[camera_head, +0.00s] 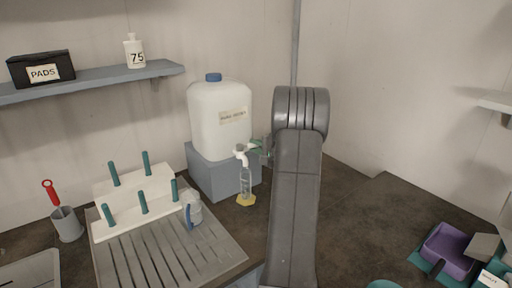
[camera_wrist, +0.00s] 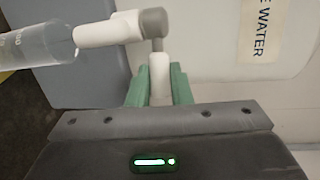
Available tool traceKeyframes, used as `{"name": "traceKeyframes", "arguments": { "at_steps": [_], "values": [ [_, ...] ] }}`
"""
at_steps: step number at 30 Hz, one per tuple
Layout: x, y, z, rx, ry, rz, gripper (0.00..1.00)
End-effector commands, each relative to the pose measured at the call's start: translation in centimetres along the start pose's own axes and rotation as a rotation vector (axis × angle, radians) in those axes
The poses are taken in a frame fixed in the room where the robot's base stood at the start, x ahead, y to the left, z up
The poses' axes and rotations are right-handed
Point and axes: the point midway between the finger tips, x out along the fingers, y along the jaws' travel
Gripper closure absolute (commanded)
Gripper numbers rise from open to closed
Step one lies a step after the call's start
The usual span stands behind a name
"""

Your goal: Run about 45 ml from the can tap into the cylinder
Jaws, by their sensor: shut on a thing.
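The white can (camera_head: 220,122) with a blue cap and a label stands on a grey block (camera_head: 212,178). Its white tap (camera_head: 241,155) points down at the front. A clear measuring cylinder (camera_head: 246,183) with a yellow foot stands upright under the spout. In the wrist view the spout (camera_wrist: 105,31) meets the cylinder's mouth (camera_wrist: 40,43); a grey part (camera_wrist: 154,21) joins a white lever (camera_wrist: 159,70). My gripper (camera_head: 257,146) is shut on this lever between its green fingers (camera_wrist: 158,82). I cannot make out any stream or liquid level.
A draining rack (camera_head: 135,210) with green pegs and a clear jug (camera_head: 192,208) stand left of the cylinder. A grey cup (camera_head: 67,224) holds a red-handled tool. The counter right of my arm is mostly clear.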

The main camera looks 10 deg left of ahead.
Motion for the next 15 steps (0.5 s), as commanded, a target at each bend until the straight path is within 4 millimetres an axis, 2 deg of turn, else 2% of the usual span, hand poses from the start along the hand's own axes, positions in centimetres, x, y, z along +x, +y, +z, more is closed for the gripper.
{"name": "traceKeyframes", "arguments": {
  "at_steps": [15],
  "values": [
    [0.81, -0.86, -0.68, -0.024, -0.156, 0.009, 1.0]
  ]
}}
